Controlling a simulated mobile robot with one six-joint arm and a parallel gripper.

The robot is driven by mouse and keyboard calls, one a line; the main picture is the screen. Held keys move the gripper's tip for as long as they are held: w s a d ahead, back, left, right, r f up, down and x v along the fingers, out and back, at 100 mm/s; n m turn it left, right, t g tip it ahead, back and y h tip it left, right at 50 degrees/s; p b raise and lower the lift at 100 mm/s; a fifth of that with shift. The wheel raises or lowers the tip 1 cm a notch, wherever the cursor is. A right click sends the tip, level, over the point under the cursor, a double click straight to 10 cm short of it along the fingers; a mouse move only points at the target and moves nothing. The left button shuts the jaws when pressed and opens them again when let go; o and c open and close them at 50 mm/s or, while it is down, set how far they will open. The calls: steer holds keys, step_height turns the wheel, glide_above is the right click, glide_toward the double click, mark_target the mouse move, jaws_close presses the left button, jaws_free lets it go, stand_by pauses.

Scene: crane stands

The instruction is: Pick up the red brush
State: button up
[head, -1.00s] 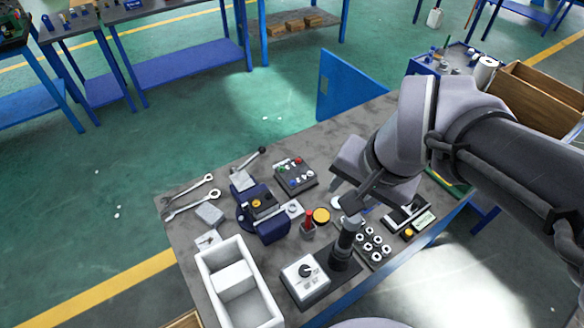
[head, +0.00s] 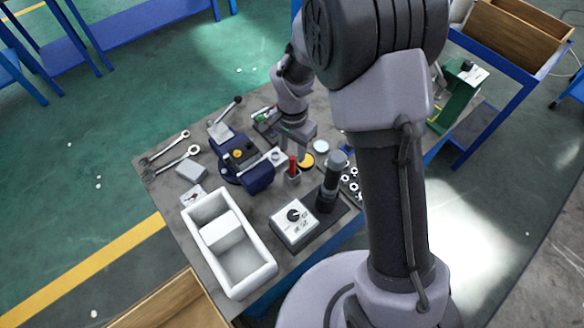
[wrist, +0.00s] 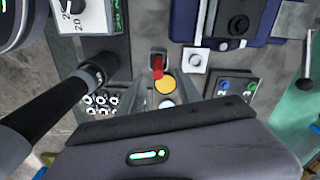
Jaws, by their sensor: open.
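The red brush (head: 292,166) stands upright in a small grey holder on the workbench. In the wrist view the brush (wrist: 157,66) shows as a red handle in the dark square holder, just beyond a yellow disc. My gripper (head: 296,151) is open and empty, pointing down above the bench, close behind the brush in the head view. No contact with the brush shows.
A blue vise (head: 240,165) stands left of the brush and a dark upright cylinder (head: 331,180) to its right. A white dial box (head: 294,226) and a white tray (head: 245,262) are nearer. Wrenches (head: 178,152) lie at the left edge.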

mark_target(292, 166)
steer(key=f+b, duration=0.1)
steer(key=f, duration=0.1)
steer(key=f+b, duration=0.1)
steer(key=f, duration=0.2)
steer(key=f+b, duration=0.1)
steer(key=f, duration=0.2)
steer(key=shift+s, duration=0.25)
steer(key=shift+r, duration=0.15)
jaws_close()
